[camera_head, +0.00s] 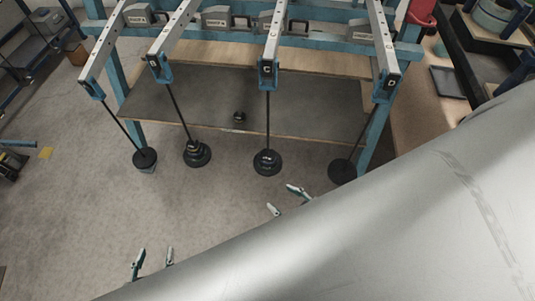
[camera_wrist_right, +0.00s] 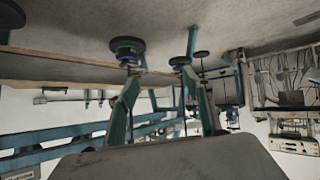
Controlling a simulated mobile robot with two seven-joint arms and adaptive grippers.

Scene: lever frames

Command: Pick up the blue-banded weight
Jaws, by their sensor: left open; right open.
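Dark round weights hang on rods from the levers in the head view: far left (camera_head: 145,159), left middle (camera_head: 197,154), right middle (camera_head: 267,163) and right (camera_head: 342,172). A small dark weight (camera_head: 239,117) rests on the shelf. No blue band is clear there. In the right wrist view, a stacked weight with blue and green bands (camera_wrist_right: 127,48) shows beyond one fingertip; a second stack (camera_wrist_right: 191,42) is beyond the other. My right gripper (camera_head: 285,200) is open and empty, below the right-middle weight in the picture. My left gripper (camera_head: 154,257) is open and empty, lower left.
The blue frame with grey lever beams (camera_head: 278,30) stands ahead, with a dark shelf (camera_head: 190,95) behind the hanging rods. A red container (camera_head: 421,12) is at upper right. A large silver surface covers the lower right. Grey floor (camera_head: 70,200) is clear at left.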

